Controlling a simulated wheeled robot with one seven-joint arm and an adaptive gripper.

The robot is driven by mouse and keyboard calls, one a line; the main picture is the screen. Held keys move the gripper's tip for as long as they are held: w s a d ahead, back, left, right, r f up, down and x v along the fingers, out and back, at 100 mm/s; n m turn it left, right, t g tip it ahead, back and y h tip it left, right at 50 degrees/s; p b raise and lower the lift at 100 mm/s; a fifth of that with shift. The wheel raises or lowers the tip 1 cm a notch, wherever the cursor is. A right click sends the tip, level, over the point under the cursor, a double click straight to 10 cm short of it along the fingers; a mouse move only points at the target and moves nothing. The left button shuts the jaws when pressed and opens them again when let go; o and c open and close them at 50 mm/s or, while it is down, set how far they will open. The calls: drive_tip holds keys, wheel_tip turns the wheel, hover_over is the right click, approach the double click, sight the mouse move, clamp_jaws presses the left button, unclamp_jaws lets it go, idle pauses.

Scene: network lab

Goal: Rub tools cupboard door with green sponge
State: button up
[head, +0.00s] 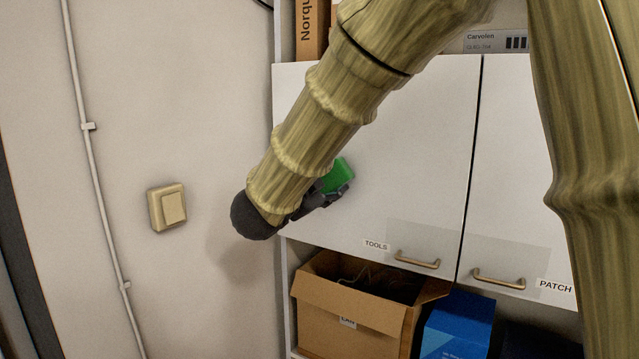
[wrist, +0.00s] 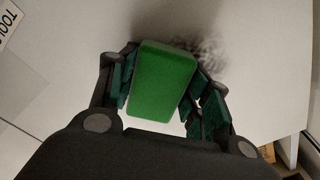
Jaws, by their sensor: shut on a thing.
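The green sponge (head: 337,175) is held in my gripper (head: 328,190), in front of the left, TOOLS-labelled cupboard door (head: 420,140). In the wrist view the green sponge (wrist: 162,80) sits between both fingers of my gripper (wrist: 163,88), which are shut on it. Its far end is close to the white door (wrist: 85,50); I cannot tell whether it touches. A dark smudge (wrist: 208,44) shows on the door just beyond the sponge. The TOOLS label (head: 376,245) is at the door's lower edge, left of its handle (head: 417,260). My arm covers part of the door.
The PATCH door (head: 515,170) is to the right, with its own handle (head: 498,279). An open cardboard box (head: 350,310) and a blue box (head: 457,325) stand below. A light switch (head: 167,207) is on the left wall. A brown box (head: 311,28) stands above the doors.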

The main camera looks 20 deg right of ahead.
drive_tip(key=shift+w+a+r, duration=0.1)
drive_tip(key=shift+w+a, duration=0.1)
drive_tip(key=shift+w, duration=0.15)
drive_tip(key=shift+w+a+r+p, duration=0.65)
drive_tip(key=shift+w+a+r, duration=0.65)
drive_tip(key=shift+w+a, duration=1.1)
drive_tip(key=shift+s+d+b, duration=1.35)
drive_tip(key=shift+s+d, duration=1.4)
drive_tip(key=shift+a, duration=0.1)
drive_tip(key=w+a, duration=0.5)
drive_tip(key=w, duration=0.1)
drive_tip(key=shift+p, duration=0.35)
drive_tip(key=shift+s, duration=0.1)
drive_tip(key=shift+b+v, duration=0.3)
drive_tip(key=shift+v, duration=2.7)
